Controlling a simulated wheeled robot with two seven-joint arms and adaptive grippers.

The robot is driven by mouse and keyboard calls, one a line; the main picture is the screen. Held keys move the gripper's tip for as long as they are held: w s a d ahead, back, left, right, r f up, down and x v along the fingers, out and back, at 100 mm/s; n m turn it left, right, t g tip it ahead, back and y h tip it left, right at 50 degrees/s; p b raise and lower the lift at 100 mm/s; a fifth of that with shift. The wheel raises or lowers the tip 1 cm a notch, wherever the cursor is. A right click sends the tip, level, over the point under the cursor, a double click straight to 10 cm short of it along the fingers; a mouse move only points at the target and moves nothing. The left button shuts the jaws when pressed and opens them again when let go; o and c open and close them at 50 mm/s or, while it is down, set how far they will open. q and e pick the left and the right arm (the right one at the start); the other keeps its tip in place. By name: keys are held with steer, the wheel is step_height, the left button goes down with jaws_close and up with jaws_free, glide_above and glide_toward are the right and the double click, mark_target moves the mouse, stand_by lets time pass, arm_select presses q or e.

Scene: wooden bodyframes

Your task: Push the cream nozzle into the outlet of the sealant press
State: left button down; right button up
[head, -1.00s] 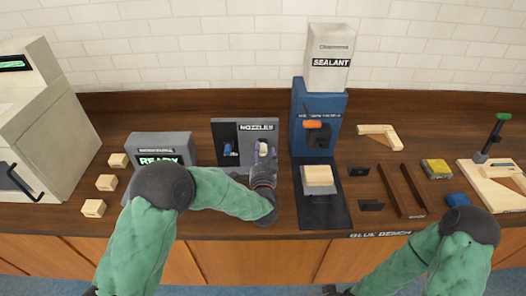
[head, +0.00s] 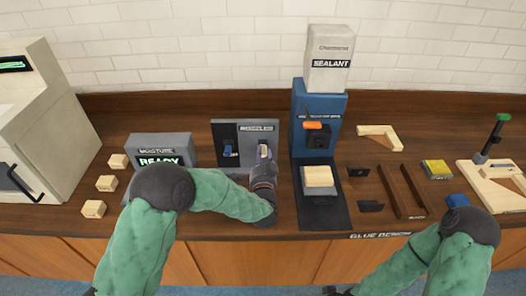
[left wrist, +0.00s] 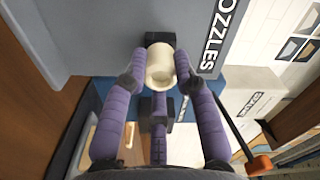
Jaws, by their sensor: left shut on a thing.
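The cream nozzle (left wrist: 160,64) is between the two purple fingers of my left gripper (left wrist: 155,72) in the left wrist view. The gripper is shut on it, right against the grey nozzle rack (head: 230,130). In the head view the left gripper (head: 264,158) is at the right part of the rack and mostly covers the nozzle. The blue sealant press (head: 298,112) stands to the right of the rack, with a dark outlet block (head: 318,138) and an orange lever (head: 313,125). The right gripper is out of view; only my right arm shows at lower right.
A blue nozzle (head: 229,150) sits in the rack's left part. A wooden block (head: 318,176) lies on the press's plate. The moisture meter (head: 160,146) is left of the rack. Wooden blocks, dark strips and a clamp jig (head: 490,180) lie around the bench.

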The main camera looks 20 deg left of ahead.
mark_target(263, 156)
arm_select(q)
steer(key=shift+s+d, duration=0.2)
steer(key=shift+s, duration=0.4)
stand_by(0.3)
steer(key=shift+p+v, duration=0.35)
steer(key=shift+v, duration=0.65)
